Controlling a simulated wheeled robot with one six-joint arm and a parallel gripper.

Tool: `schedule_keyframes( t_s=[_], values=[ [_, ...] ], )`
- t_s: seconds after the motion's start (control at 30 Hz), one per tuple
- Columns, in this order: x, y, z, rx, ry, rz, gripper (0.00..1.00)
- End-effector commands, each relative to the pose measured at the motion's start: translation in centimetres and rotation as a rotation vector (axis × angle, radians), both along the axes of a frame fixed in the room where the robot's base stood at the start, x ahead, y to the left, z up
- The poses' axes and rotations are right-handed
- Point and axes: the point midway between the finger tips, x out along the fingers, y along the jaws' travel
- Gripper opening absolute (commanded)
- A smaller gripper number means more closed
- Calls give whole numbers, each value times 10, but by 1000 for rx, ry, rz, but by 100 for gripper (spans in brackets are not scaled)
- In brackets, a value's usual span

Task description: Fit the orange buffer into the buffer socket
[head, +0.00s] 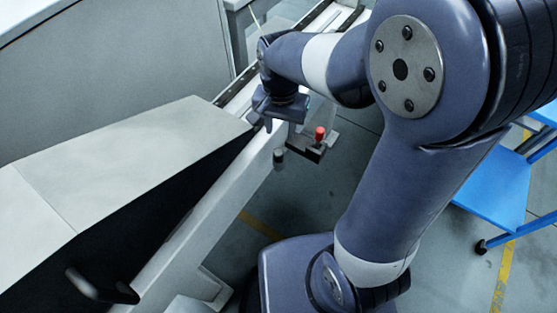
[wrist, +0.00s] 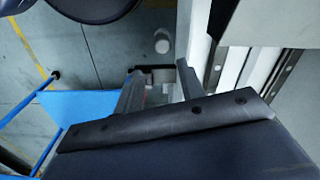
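My gripper (head: 281,118) hangs over the long pale rail in the head view. In the wrist view its two fingers (wrist: 159,68) stand apart, with no held object clear between them. A small red upright peg (head: 319,133) stands on a dark block (head: 312,150), just right of and below my gripper in the head view. The dark block shows beyond the fingertips in the wrist view (wrist: 155,72). I cannot make out a clearly orange buffer or a buffer socket; I cannot tell whether the red peg is the buffer.
A short round knob (head: 278,156) sits beside the pale rail (head: 215,190); a round pale end shows in the wrist view (wrist: 161,42). A grey sloped cover (head: 130,140) lies left of the rail. A blue cart (head: 495,190) stands at right. Floor between is open.

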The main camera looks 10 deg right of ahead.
Motion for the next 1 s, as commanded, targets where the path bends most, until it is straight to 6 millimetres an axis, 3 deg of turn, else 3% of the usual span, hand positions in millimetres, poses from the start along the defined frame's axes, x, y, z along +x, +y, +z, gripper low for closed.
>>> schedule_keyframes(
  t_s=[0.4,0.57,0.83,1.0],
  values=[
    [4,4,-55,-2,11,-19,37],
    [4,4,-65,-1,9,-18,37],
    [3,3,-104,-2,12,-18,37],
    [4,4,-114,-1,9,-18,37]
  ],
)
